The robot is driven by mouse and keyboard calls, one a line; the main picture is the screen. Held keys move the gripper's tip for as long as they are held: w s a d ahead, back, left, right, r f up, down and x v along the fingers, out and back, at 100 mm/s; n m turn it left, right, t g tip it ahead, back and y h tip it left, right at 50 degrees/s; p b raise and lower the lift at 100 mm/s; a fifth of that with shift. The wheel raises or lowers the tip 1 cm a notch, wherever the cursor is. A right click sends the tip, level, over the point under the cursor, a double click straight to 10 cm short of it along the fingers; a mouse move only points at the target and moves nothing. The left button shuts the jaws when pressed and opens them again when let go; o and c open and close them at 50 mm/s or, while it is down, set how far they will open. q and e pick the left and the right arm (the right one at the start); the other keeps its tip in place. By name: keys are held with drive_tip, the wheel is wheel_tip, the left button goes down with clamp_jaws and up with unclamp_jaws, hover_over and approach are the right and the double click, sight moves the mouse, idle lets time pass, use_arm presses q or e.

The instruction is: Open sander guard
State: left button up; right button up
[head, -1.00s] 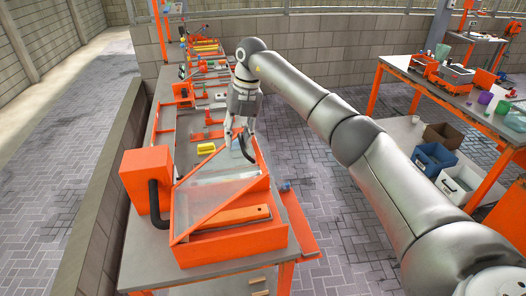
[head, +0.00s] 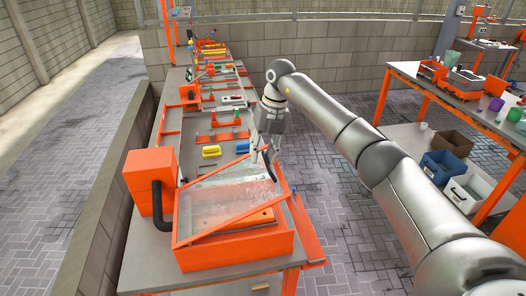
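The sander (head: 240,252) is an orange open-topped box at the near end of the long workbench. Its guard (head: 215,195) is a clear panel with an orange frame, lying slanted over the box. A dark handle-like piece (head: 268,160) shows at the far right corner of the guard. My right gripper (head: 262,150) points down at that corner, close to the dark piece. Its fingertips are small and partly overlap the guard, so I cannot tell whether they touch or hold it. My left gripper is not in view.
An orange block (head: 150,172) with a black hose stands left of the sander. A yellow object (head: 211,152) and other tools lie farther back on the bench. Another bench (head: 440,88) stands at right, with a blue bin (head: 440,167) beneath. Paved floor lies between.

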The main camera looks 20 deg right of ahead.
wheel_tip(320, 180, up, 12)
drive_tip(key=a+p, duration=0.2)
drive_tip(key=p, duration=0.2)
drive_tip(key=shift+w+a, duration=0.3)
drive_tip(key=shift+a, duration=0.1)
idle(0.6)
idle(0.4)
